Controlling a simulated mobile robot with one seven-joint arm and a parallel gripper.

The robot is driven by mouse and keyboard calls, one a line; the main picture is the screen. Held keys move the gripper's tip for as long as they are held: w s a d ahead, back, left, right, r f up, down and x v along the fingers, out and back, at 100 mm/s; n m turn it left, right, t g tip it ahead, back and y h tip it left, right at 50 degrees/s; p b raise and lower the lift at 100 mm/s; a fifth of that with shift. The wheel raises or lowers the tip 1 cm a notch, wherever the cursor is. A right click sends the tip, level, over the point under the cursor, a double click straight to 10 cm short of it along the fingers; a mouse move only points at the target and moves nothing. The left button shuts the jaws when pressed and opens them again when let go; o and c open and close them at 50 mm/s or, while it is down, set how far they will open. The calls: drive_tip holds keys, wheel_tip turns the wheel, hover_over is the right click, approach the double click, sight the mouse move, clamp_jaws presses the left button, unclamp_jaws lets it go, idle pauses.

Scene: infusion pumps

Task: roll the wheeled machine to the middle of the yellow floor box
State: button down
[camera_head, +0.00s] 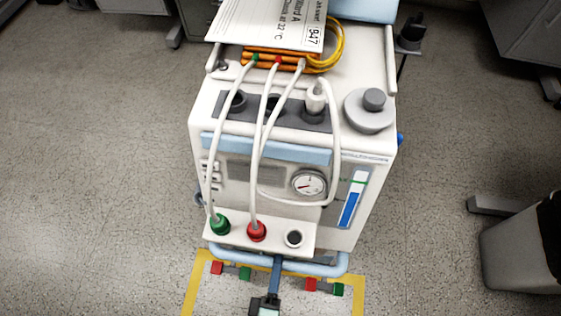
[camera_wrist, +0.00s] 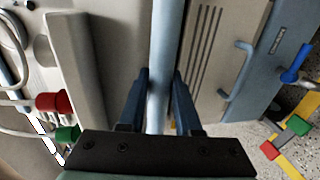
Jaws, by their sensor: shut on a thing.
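The wheeled machine (camera_head: 275,170) is a white cabinet with a dial, hoses and a light blue front handle (camera_head: 335,265). My gripper (camera_head: 274,270) is shut on that handle at the machine's near side. In the wrist view, the dark fingers (camera_wrist: 160,78) lie on both sides of the light blue bar (camera_wrist: 160,40). The yellow floor box (camera_head: 190,290) shows in part below the machine, at the bottom of the head view. The machine hides part of its outline. The machine's wheels are hidden.
Red and green blocks (camera_head: 311,284) lie along the yellow line. A grey bin (camera_head: 515,250) stands at the right, and dark-footed furniture (camera_head: 515,40) at the upper right. A card and coiled orange hoses (camera_head: 285,60) lie on top. Floor at left (camera_head: 90,170) is clear.

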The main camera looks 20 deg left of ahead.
drive_tip(key=shift+s+d, duration=0.1)
drive_tip(key=shift+s, duration=0.25)
drive_tip(key=c, duration=0.6)
unclamp_jaws()
drive_tip(key=p+v, duration=0.2)
drive_tip(key=v, duration=1.1)
